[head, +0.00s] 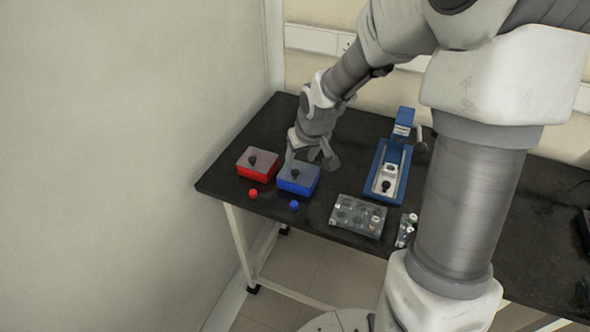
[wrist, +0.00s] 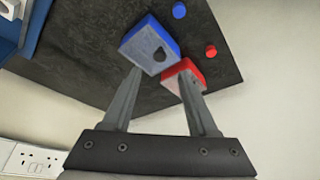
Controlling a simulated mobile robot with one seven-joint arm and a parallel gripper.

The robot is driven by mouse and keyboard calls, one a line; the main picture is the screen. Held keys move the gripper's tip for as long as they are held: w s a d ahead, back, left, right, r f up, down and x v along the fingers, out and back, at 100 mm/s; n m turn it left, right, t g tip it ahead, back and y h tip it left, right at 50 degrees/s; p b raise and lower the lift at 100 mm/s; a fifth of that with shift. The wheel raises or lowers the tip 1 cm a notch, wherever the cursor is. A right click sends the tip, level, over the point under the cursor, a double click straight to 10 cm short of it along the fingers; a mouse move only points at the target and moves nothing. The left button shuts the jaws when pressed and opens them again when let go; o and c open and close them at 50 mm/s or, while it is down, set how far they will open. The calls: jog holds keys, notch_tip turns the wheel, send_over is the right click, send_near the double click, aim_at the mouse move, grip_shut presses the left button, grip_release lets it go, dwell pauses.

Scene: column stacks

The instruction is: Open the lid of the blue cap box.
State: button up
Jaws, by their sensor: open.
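The blue cap box (head: 299,179) stands on the dark table with a grey lid on top and a black knob (head: 295,174) in the lid's middle. The lid is on the box. My gripper (head: 309,158) is open just above and behind the box, with its fingers pointing down. In the wrist view the blue cap box (wrist: 150,46) lies beyond and between the fingertips of my open gripper (wrist: 160,77), with its dark knob (wrist: 160,53) visible. Nothing is between the fingers. I cannot tell whether a fingertip touches the lid.
A red box (head: 257,164) with a similar lid stands close on the left. A blue device (head: 388,172) and a clear tray (head: 357,216) stand to the right. The table's front edge is near the balls.

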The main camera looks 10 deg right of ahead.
aim_at(295, 172)
jog(key=b+x, duration=0.1)
jog(key=x, duration=0.6)
jog(key=shift+w+f+b, duration=0.15)
jog(key=shift+b, duration=0.2)
grip_shut()
dwell(1.0)
